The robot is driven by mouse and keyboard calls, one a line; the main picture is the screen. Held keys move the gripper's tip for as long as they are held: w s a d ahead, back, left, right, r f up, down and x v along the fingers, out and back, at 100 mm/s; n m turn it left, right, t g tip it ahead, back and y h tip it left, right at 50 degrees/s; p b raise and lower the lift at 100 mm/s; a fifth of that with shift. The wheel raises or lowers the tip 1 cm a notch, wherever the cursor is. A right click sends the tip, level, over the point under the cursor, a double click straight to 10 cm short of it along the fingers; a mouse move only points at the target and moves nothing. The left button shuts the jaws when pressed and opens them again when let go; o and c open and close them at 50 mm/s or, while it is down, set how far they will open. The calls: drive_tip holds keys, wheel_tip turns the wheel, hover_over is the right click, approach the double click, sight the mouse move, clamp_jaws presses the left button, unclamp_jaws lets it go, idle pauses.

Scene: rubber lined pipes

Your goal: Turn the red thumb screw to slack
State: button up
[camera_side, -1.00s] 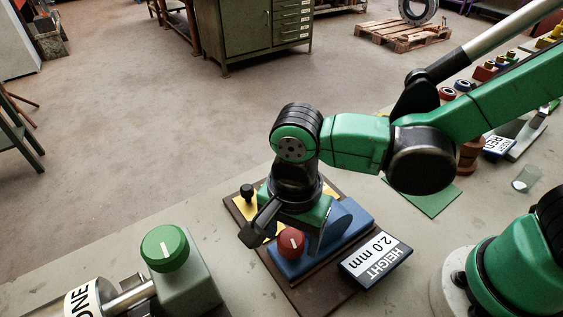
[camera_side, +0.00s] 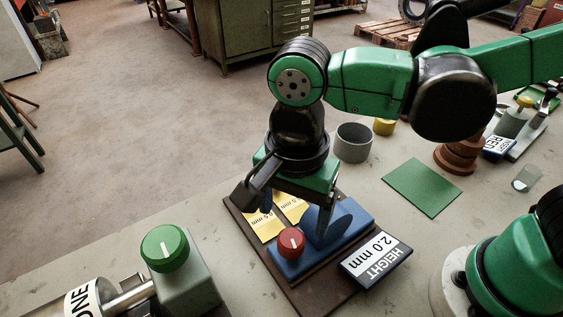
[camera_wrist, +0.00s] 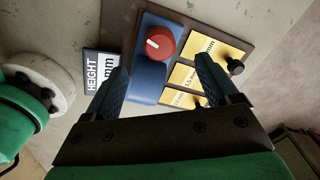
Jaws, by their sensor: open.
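The red thumb screw (camera_side: 291,242) sits on the near end of a blue block (camera_side: 282,267) and has a white line on its cap. The wrist view shows the screw (camera_wrist: 160,43) beyond my fingertips, with its white mark on top. My gripper (camera_side: 297,214) is open and empty, above the blue block and to the upper side of the screw. In the wrist view my gripper's two dark fingers (camera_wrist: 160,70) are spread wide, with the blue block (camera_wrist: 148,88) between and below them. The fingers look apart from the screw.
A brown base (camera_side: 325,292) carries the block and yellow "mm" plates (camera_side: 266,227). A "HEIGHT 2.0 mm" sign (camera_side: 376,259) stands at right. A green-knobbed fixture (camera_side: 165,247) is at left. A grey cup (camera_side: 353,142) and green mat (camera_side: 422,187) are behind.

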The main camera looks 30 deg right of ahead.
sight(292, 237)
drive_tip(key=m, duration=0.3)
drive_tip(key=shift+f+m, duration=0.1)
drive_tip(key=shift+m, duration=0.2)
drive_tip(key=shift+f, duration=2.65)
